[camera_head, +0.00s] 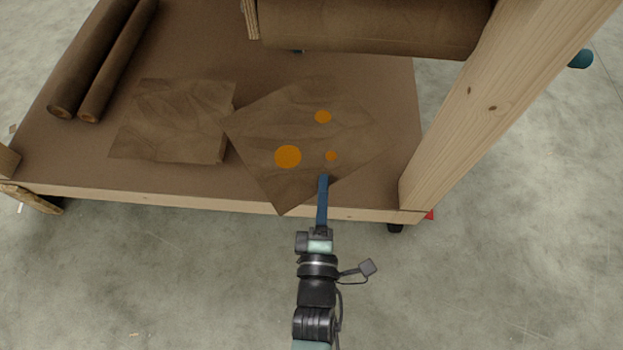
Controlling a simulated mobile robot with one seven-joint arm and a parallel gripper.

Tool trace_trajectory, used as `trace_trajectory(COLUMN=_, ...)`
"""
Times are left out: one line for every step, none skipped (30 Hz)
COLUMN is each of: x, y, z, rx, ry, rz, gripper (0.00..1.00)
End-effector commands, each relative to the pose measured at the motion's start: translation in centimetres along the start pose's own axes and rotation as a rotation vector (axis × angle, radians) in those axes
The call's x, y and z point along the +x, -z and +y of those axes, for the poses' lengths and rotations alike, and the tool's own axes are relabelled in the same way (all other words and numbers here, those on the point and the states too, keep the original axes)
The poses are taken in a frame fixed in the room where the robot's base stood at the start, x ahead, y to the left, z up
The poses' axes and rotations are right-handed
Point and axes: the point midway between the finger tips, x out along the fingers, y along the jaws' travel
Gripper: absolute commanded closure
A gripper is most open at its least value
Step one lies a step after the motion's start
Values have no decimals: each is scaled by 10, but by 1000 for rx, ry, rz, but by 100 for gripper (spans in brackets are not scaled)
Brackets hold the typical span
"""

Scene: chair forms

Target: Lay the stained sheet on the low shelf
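The stained sheet (260,128) is brown and wrinkled, with three orange spots. It lies over the low shelf (60,165), turned at an angle, and its near corner reaches over the shelf's front edge. My gripper (323,180) is at the sheet's near right edge, with its blue finger part over or against the sheet. From this view I cannot tell whether the fingers are closed on the sheet, or whether the sheet rests fully on the shelf.
A plain brown sheet (175,120) lies left of the stained one, close to or touching it. Two brown rolls (95,60) lie at the back left. A large roll (375,25) hangs above the back. A wooden post (490,100) stands at the right. The concrete floor in front is clear.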

Motion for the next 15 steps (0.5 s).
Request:
trace_trajectory(x=0, y=0, z=-12, rx=1, ry=1, rz=0, gripper=100)
trace_trajectory(x=0, y=0, z=-18, rx=2, ry=1, rz=0, gripper=100)
trace_trajectory(x=0, y=0, z=-28, rx=2, ry=2, rz=0, gripper=100)
trace_trajectory(x=0, y=0, z=-36, rx=2, ry=3, rz=0, gripper=100)
trace_trajectory(x=0, y=0, z=-45, rx=1, ry=3, rz=0, gripper=100)
trace_trajectory(x=0, y=0, z=-57, rx=0, ry=3, rz=0, gripper=100)
trace_trajectory(x=0, y=0, z=-65, rx=1, ry=3, rz=0, gripper=100)
trace_trajectory(x=0, y=0, z=-73, rx=2, ry=2, rz=0, gripper=100)
trace_trajectory(x=0, y=0, z=-83, rx=2, ry=1, rz=0, gripper=100)
trace_trajectory(x=0, y=0, z=-91, rx=1, ry=1, rz=0, gripper=100)
trace_trajectory(x=0, y=0, z=-98, rx=1, ry=2, rz=0, gripper=100)
trace_trajectory(x=0, y=0, z=-106, rx=0, ry=1, rz=0, gripper=100)
trace_trajectory(x=0, y=0, z=-112, rx=1, ry=1, rz=0, gripper=100)
trace_trajectory(x=0, y=0, z=-118, rx=1, ry=1, rz=0, gripper=100)
trace_trajectory(x=0, y=0, z=-123, rx=2, ry=1, rz=0, gripper=100)
